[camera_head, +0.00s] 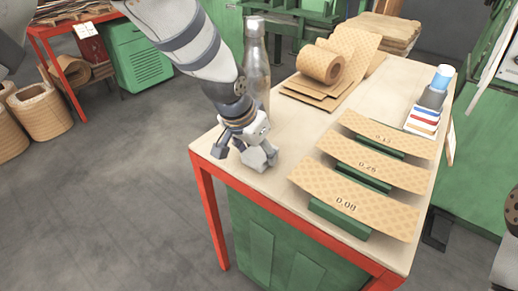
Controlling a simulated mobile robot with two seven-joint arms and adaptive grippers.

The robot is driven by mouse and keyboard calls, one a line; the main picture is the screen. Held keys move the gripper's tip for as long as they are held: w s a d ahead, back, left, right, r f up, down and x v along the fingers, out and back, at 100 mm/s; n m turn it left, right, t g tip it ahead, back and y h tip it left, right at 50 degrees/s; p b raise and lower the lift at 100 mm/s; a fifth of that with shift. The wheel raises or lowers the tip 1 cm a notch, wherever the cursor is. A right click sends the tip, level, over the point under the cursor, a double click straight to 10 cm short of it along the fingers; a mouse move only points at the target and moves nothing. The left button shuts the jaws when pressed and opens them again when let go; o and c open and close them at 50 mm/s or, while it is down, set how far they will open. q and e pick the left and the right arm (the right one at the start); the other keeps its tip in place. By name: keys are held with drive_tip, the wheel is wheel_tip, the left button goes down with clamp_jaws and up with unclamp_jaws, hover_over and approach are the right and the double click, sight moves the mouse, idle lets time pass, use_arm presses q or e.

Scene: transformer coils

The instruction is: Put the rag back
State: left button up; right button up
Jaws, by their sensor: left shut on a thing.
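My left gripper (243,152) comes down from the upper left to the table's left edge. It is shut on a small grey thing that I take to be the rag; its outline is hard to tell from the grey fingers. No other rag can be made out. The work table (280,145) has a pale top and red legs. My right gripper is not in view.
A metal bottle (257,62) stands right behind my left gripper. A patterned paper roll (320,64) lies on sheets at the back. Labelled curved strips (355,200) rest on green blocks at the front right. A stack of small coloured items (422,121) is by the right edge.

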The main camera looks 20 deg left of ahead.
use_arm(q)
drive_tip(key=o, duration=1.1)
drive_tip(key=shift+r, duration=0.2)
drive_tip(key=p+v, duration=0.2)
drive_tip(key=v, duration=1)
drive_tip(key=s+f+n+g, duration=0.1)
drive_tip(key=s+f, duration=0.3)
drive_tip(key=f, duration=0.4)
drive_tip(key=s+f+g, duration=0.1)
drive_tip(key=s+f, duration=0.3)
drive_tip(key=f, duration=0.3)
drive_tip(key=s+a+f+n+g, duration=0.1)
drive_tip(key=s+f, duration=0.4)
drive_tip(key=s, duration=0.5)
drive_tip(key=s+a+f+n+g+y, duration=0.1)
drive_tip(key=s+a+f, duration=0.2)
drive_tip(key=s, duration=0.7)
drive_tip(key=s+a+f+n+g, duration=0.1)
drive_tip(key=s+a+f+g, duration=0.1)
drive_tip(key=s+f, duration=0.4)
drive_tip(key=s, duration=0.3)
drive_tip(key=shift+s+f+y, duration=0.3)
drive_tip(key=shift+s, duration=0.1)
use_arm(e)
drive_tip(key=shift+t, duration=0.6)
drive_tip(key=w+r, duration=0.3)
